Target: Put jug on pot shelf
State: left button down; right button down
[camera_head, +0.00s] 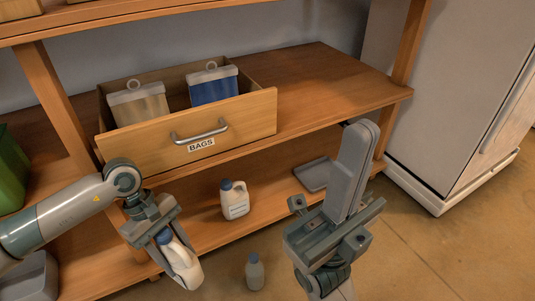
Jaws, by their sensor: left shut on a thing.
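A white jug with a blue cap (187,266) is in my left gripper (163,236), at the lower left, in front of the lower shelf. The jug is tilted, and the jaws hide part of it. A second white jug with a blue cap and a label (236,203) stands upright on the lower shelf (275,184). My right gripper (337,214) is at the lower right, apart from both jugs. Its jaw gap is not clear. I cannot tell which shelf is the pot shelf.
A pulled-out drawer labelled BAGS (245,118) holds two bag packs. The middle shelf (325,82) is bare to its right. A grey tray (316,174) lies on the lower shelf. A grey bottle (254,273) stands on the floor. A white appliance (440,90) is at right.

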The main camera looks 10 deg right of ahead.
pick_arm(q)
jog(key=a+r+m+y, duration=0.1)
jog(key=a+r+m, duration=0.1)
jog(key=r, duration=0.5)
jog(key=s+a+r+m+y, duration=0.1)
jog(key=a+r+m, duration=0.2)
jog(key=r, duration=0.4)
jog(key=a+r+m+g+y, duration=0.1)
jog(key=a+r+m, duration=0.2)
jog(key=r, duration=0.4)
jog(key=shift+s+r+m, duration=0.2)
jog(key=shift+r+m, duration=0.2)
jog(key=shift+p, duration=0.3)
